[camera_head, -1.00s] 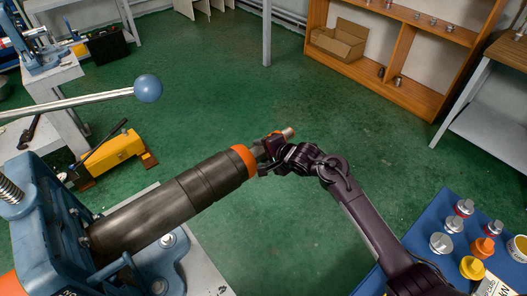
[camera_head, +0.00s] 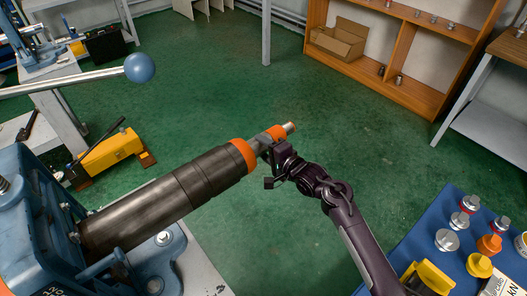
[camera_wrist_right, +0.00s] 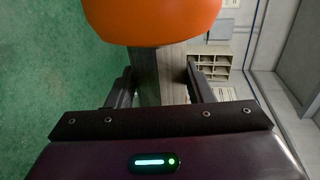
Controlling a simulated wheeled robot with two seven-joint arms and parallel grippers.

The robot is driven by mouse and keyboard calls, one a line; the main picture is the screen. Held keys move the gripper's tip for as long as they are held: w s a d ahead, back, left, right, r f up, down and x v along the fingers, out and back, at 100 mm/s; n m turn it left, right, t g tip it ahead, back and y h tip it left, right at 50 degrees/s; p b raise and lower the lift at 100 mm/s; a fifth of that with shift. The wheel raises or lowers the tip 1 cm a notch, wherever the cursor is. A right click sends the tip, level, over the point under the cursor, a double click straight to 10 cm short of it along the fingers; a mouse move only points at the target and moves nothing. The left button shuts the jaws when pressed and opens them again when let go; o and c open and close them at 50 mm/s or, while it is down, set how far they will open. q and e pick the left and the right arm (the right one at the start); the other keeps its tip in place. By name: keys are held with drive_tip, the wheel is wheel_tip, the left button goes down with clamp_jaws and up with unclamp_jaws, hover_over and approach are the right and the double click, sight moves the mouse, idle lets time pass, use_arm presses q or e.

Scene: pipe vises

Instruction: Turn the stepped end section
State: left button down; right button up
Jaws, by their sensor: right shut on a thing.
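A dark metal pipe (camera_head: 160,208) points up and right out of a blue vise (camera_head: 35,235). Its stepped end section has an orange ring (camera_head: 243,155), a grey square length (camera_head: 259,144), a second orange band (camera_head: 276,132) and a silver tip (camera_head: 290,127). My right gripper (camera_head: 268,160) is at the square length, coming from the lower right. In the right wrist view the two fingers stand on either side of the grey square length (camera_wrist_right: 160,75), with a large orange part (camera_wrist_right: 152,18) above it. My left gripper is out of view.
A lever with a blue ball (camera_head: 139,68) crosses the upper left. A yellow tool (camera_head: 112,150) lies on the green floor. A blue mat (camera_head: 405,235) with several fittings is at the lower right. A wooden shelf (camera_head: 425,95) stands behind. The middle floor is clear.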

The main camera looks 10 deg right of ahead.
drive_tip(key=shift+s+f+t+y+b, duration=0.1)
drive_tip(key=shift+f+t+y+b, duration=0.3)
drive_tip(key=shift+t+y+b, duration=0.55)
drive_tip(key=shift+h+b, duration=0.25)
drive_tip(key=shift+b, duration=0.2)
drive_tip(key=o, duration=1)
drive_tip(key=shift+r, duration=0.1)
drive_tip(key=v, duration=0.7)
drive_tip(key=shift+s+d, duration=0.15)
drive_tip(key=shift+s, duration=0.2)
